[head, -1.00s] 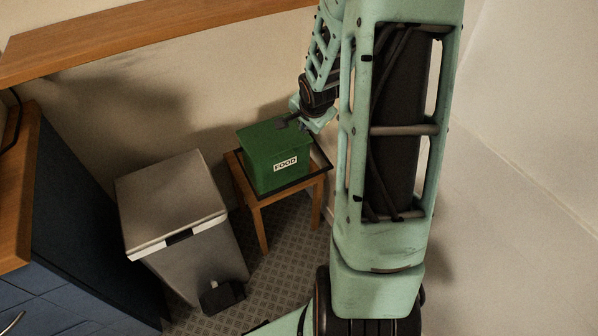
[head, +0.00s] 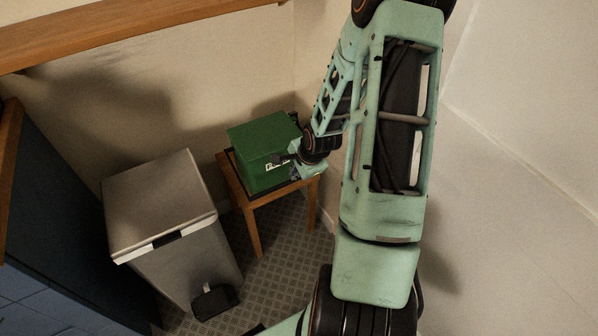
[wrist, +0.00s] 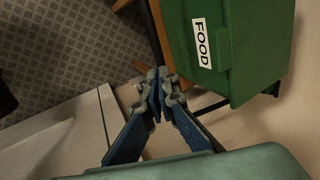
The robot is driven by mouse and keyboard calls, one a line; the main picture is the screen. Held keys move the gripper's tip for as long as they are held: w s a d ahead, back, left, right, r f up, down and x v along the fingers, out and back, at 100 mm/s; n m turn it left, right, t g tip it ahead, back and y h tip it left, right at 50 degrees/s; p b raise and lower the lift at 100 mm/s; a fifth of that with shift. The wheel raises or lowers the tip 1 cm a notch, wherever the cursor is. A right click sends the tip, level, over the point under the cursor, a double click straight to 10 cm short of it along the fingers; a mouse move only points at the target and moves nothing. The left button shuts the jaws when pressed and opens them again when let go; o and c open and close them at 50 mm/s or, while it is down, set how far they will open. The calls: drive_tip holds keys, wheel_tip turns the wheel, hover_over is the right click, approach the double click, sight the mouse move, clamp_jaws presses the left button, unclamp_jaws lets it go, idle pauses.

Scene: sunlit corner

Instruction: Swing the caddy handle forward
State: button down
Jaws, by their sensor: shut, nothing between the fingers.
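The green caddy (head: 262,136) with a white FOOD label stands upright on a small wooden stool (head: 232,182) in the corner. The caddy also fills the upper right of the wrist view (wrist: 245,50), label in sight. My gripper (head: 283,160) is in front of the caddy's labelled side and covers part of the label in the head view. In the wrist view my gripper (wrist: 158,80) has its fingertips together, empty, beside the caddy; I cannot tell whether they touch it.
A grey pedal bin (head: 165,200) stands left of the stool, close to a dark blue cabinet (head: 70,200). A wooden shelf (head: 130,28) runs along the wall above. Walls close in behind and to the right. Patterned floor (head: 285,240) is free in front of the stool.

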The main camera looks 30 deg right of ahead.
sight(290, 182)
drive_tip(key=b+x, duration=0.1)
drive_tip(key=x, duration=0.5)
drive_tip(key=shift+f+b, duration=0.35)
drive_tip(key=shift+b, duration=0.1)
wheel_tip(290, 182, down, 7)
drive_tip(key=w+t+b, duration=0.1)
drive_tip(key=b, duration=0.5)
drive_tip(key=shift+w+f+t, duration=0.2)
drive_tip(key=shift+w+t, duration=0.1)
drive_tip(key=shift+w, duration=0.05)
